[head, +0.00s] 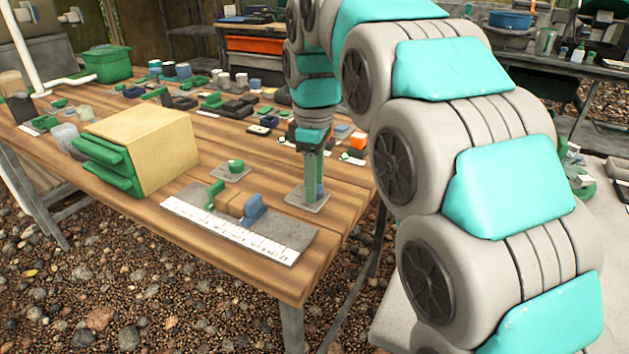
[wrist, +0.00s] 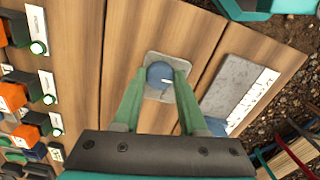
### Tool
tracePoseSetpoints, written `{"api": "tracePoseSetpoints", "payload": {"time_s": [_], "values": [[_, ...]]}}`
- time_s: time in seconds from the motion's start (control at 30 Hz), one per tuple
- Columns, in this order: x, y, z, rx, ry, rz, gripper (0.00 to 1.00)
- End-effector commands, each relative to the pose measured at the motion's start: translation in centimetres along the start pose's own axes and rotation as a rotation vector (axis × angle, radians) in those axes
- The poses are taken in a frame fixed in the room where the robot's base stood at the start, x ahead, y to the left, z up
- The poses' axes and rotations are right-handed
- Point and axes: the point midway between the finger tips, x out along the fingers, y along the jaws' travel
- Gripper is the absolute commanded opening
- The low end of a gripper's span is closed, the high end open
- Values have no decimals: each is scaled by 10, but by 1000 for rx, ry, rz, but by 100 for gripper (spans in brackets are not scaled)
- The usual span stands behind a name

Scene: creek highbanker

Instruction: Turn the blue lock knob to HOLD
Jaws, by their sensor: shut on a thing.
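The blue lock knob (wrist: 159,75) is round, with a short white mark on top pointing right in the wrist view. It sits on a small grey square plate (wrist: 155,58), which also shows near the table's right edge in the head view (head: 297,198). My gripper (wrist: 161,80) points down over the plate, its two green fingers shut on opposite sides of the knob. In the head view my gripper (head: 312,182) stands upright on the plate, and its fingers mostly hide the knob. I cannot read any HOLD lettering on the plate.
A white-scaled grey plate (head: 240,228) with green and blue blocks lies at the front edge. A green knob on a plate (head: 232,172) is nearby. Several small switches crowd the table behind my gripper.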

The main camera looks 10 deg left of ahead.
Motion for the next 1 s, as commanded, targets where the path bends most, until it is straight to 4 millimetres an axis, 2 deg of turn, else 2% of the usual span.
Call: {"api": "tracePoseSetpoints", "payload": {"time_s": [0.03, 0.2, 0.67, 1.0], "values": [[0, 0, 0, 0, 0, 0, 17], [0, 0, 0, 0, 0, 0, 0], [0, 0, 0, 58, 0, 0, 0], [-1, 0, 1, 307, -2, -1, 0]]}}
